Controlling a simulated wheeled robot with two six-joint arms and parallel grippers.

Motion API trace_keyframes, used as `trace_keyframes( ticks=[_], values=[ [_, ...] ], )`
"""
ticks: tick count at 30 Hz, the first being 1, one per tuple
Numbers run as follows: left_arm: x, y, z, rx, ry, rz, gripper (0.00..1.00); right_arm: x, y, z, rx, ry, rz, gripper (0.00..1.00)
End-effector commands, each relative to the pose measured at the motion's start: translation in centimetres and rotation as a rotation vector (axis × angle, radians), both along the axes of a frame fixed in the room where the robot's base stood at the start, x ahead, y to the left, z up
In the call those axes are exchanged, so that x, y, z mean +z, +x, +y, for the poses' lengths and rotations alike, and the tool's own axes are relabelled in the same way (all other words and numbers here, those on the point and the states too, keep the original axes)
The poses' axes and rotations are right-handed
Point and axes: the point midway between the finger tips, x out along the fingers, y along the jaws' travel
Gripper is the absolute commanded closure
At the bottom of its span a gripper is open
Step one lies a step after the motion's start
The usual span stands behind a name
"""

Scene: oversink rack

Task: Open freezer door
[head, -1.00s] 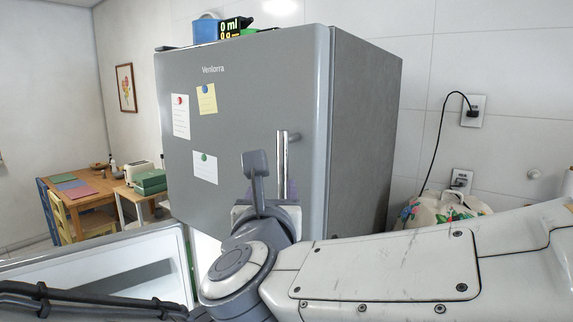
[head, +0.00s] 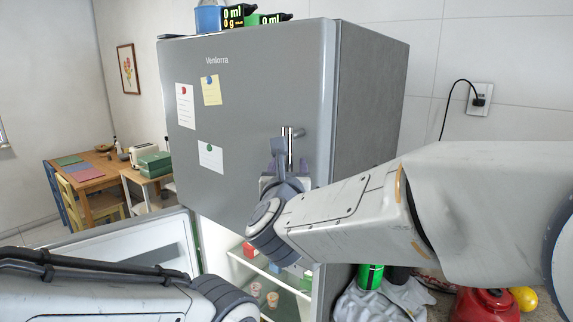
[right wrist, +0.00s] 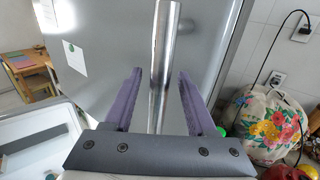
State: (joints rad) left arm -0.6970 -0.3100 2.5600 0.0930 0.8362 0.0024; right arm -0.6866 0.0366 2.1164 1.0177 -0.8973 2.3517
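The upper grey door (head: 245,100) of the fridge, with the Venlorra label and notes, looks shut against the cabinet. Its vertical metal handle (head: 289,145) is near the right edge. My right gripper (head: 284,165) is at the handle's lower part. In the right wrist view, the purple fingers of my right gripper (right wrist: 160,90) stand apart on either side of the handle (right wrist: 165,65), with gaps on both sides. My left arm crosses the lower left of the head view; its gripper is out of view.
The lower fridge door (head: 130,242) stands open at the left, and shelves with small items show inside. A red object (head: 487,305) and a yellow fruit (head: 524,298) lie at lower right.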

Motion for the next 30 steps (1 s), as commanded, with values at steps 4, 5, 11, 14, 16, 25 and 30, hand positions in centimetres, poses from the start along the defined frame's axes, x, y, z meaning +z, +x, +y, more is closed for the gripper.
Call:
trace_keyframes(
  ticks=[4,5,11,14,16,25,30],
  values=[
    [-0.01,0.0,0.0,0.0,0.0,0.0,0.5,0.0,-0.02,0.06,0.001,0.0,0.0,0.97],
    [-0.01,0.0,0.0,0.0,0.0,0.0,0.5,0.0,-0.02,0.06,0.001,0.0,0.0,1.0],
    [0.0,0.0,0.0,0.0,0.0,0.0,0.5,0.0,-0.03,0.08,0.001,0.0,0.0,1.0],
    [0.0,0.0,0.0,0.0,0.0,0.0,0.5,0.01,-0.03,0.08,0.001,-0.001,0.0,1.0],
    [0.0,0.0,0.0,0.0,0.0,0.0,0.5,0.01,-0.04,0.09,0.001,-0.001,0.0,1.0],
    [0.0,0.0,0.0,0.0,0.0,0.0,0.5,0.01,-0.04,0.09,0.001,-0.001,0.0,1.0],
    [0.0,0.0,0.0,0.0,0.0,0.0,0.5,0.01,-0.04,0.09,0.001,-0.001,0.0,1.0]
  ],
)
